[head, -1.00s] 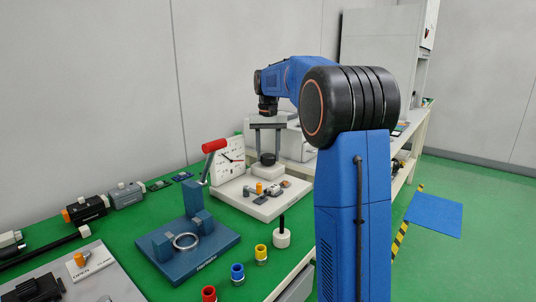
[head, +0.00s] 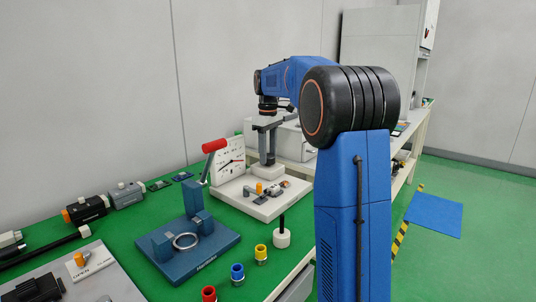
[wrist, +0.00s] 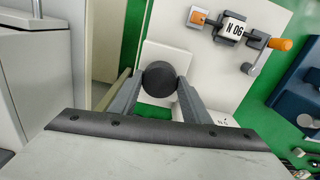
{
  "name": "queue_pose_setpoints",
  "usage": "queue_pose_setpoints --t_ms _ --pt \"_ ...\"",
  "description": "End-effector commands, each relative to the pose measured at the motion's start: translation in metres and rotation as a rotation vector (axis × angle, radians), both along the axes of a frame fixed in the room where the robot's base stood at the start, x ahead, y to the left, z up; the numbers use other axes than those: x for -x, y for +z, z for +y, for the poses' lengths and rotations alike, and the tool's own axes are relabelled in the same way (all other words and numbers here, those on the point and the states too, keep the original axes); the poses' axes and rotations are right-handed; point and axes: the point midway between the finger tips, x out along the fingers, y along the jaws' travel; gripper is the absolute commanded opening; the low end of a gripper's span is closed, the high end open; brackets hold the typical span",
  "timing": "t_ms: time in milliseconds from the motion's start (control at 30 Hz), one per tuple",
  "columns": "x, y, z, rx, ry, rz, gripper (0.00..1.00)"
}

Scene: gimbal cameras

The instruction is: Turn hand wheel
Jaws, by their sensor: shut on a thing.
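The hand wheel (wrist: 160,78) is a dark round knob on a white block in the wrist view. My gripper (wrist: 159,90) is shut on it, with one grey finger on each side. In the head view my gripper (head: 267,158) points down over the white block (head: 267,171), and its fingers hide the wheel. The block stands on a white base plate (head: 232,198), beside an upright white dial panel (head: 233,158) with a needle.
A small counter (wrist: 232,27) with an orange-handled crank (wrist: 263,55) lies on the same plate. A red-handled lever (head: 213,146) on a blue fixture (head: 218,240) stands nearby. Several coloured sockets and a white peg holder (head: 282,238) are in front.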

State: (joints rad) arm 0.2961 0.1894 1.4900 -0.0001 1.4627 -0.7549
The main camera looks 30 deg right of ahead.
Motion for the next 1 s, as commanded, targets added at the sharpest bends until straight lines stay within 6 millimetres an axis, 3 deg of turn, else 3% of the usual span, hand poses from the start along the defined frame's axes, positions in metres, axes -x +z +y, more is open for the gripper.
queue_pose_setpoints --t_ms 1000 --pt "-0.0009 0.0015 -0.0002 0.003 0.949 -0.004 0.21"
